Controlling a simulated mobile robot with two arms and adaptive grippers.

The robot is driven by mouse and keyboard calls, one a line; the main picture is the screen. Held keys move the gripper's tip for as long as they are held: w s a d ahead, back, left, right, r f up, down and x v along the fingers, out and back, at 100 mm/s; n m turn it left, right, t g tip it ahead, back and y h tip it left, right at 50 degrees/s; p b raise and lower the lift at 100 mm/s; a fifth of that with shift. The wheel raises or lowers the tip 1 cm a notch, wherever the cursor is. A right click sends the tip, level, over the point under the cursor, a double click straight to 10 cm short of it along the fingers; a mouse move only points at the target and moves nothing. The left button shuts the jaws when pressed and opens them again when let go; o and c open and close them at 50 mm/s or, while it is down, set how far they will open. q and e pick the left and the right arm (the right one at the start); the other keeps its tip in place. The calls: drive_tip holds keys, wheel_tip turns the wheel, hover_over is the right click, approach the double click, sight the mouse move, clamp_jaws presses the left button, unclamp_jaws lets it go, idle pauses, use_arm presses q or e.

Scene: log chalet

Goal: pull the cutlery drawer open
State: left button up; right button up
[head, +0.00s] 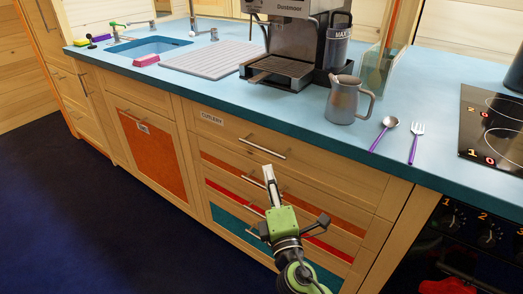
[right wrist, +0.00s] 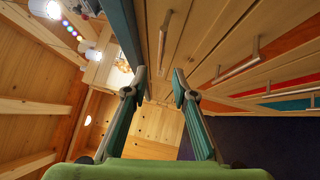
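The cutlery drawer (head: 228,132) is the plain wooden top drawer under the blue worktop, marked by a "cutlery" label (head: 211,117). It looks shut, flush with the cabinet front. Its metal bar handle (head: 264,147) also shows in the right wrist view (right wrist: 162,38). My right gripper (head: 268,172) is in front of the drawers, just below that handle in the head view. In the right wrist view its two fingers (right wrist: 160,82) are spread with nothing between them, and the handle lies beyond the tips. My left gripper is not in view.
Drawers with orange, red and teal fronts (head: 237,215) and bar handles lie below. The worktop (head: 300,118) holds a coffee machine (head: 300,45), a metal jug (head: 348,100), a spoon (head: 387,130) and a fork (head: 415,140). The dark floor (head: 90,220) at left is clear.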

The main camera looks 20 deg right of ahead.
sight(261, 148)
drive_tip(key=w, duration=0.3)
drive_tip(key=w+r, duration=0.1)
drive_tip(key=w, duration=0.3)
drive_tip(key=w+d, duration=0.1)
drive_tip(key=w, duration=0.3)
drive_tip(key=shift+d+r, duration=0.1)
drive_tip(key=shift+r, duration=0.1)
drive_tip(key=shift+w, duration=0.45)
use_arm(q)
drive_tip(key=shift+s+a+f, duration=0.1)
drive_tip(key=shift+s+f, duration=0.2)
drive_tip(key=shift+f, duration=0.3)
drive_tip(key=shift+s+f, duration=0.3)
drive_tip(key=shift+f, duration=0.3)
use_arm(e)
clamp_jaws()
